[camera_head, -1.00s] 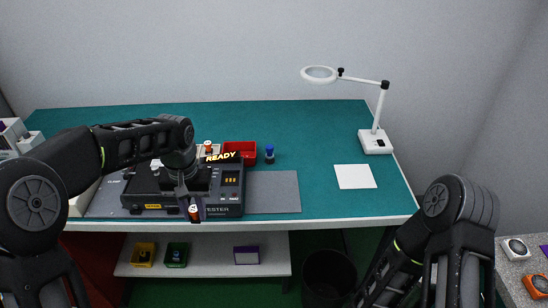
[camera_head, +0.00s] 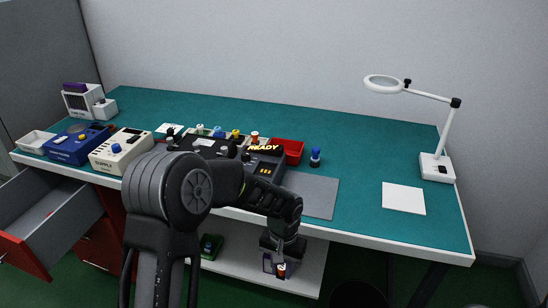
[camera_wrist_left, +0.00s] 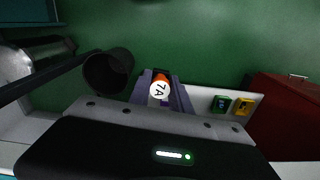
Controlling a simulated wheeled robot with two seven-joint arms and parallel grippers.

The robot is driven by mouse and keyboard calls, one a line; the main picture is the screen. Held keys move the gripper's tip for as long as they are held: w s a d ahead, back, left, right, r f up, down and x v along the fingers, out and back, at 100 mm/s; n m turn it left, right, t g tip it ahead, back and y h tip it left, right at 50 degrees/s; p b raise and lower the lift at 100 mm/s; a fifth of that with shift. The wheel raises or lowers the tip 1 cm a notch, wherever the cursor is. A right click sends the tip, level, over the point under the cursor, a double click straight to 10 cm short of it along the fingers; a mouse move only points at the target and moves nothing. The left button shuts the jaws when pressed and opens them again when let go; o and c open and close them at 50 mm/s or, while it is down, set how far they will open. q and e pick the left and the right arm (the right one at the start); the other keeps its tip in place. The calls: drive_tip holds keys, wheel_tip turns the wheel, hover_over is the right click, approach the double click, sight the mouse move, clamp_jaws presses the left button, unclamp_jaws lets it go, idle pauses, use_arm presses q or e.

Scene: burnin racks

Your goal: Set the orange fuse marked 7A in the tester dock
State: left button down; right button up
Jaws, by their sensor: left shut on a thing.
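My left gripper (camera_head: 280,266) is shut on the orange fuse (camera_head: 281,272), low in front of the table's front edge. In the left wrist view the fuse (camera_wrist_left: 159,80) sits between the purple fingers with its white 7A face towards the camera. The dark tester (camera_head: 266,165) stands on the table with a lit READY sign (camera_head: 263,148). My left arm hides the tester's front part, and I cannot make out the dock. My right gripper is not in view.
The supply box (camera_head: 121,150), a blue device (camera_head: 77,144) and an open grey drawer (camera_head: 45,212) are at left. A red bin (camera_head: 291,150) and blue-topped piece (camera_head: 315,157) stand behind a bare grey mat (camera_head: 312,193). A waste bin (camera_wrist_left: 108,72) stands below.

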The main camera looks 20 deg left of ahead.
use_arm(q)
wheel_tip(320, 180, down, 8)
drive_tip(key=s+d+b, duration=0.1)
drive_tip(key=b, duration=0.1)
drive_tip(key=shift+s+b, duration=0.25)
drive_tip(key=shift+b, duration=0.15)
drive_tip(key=shift+r, duration=0.2)
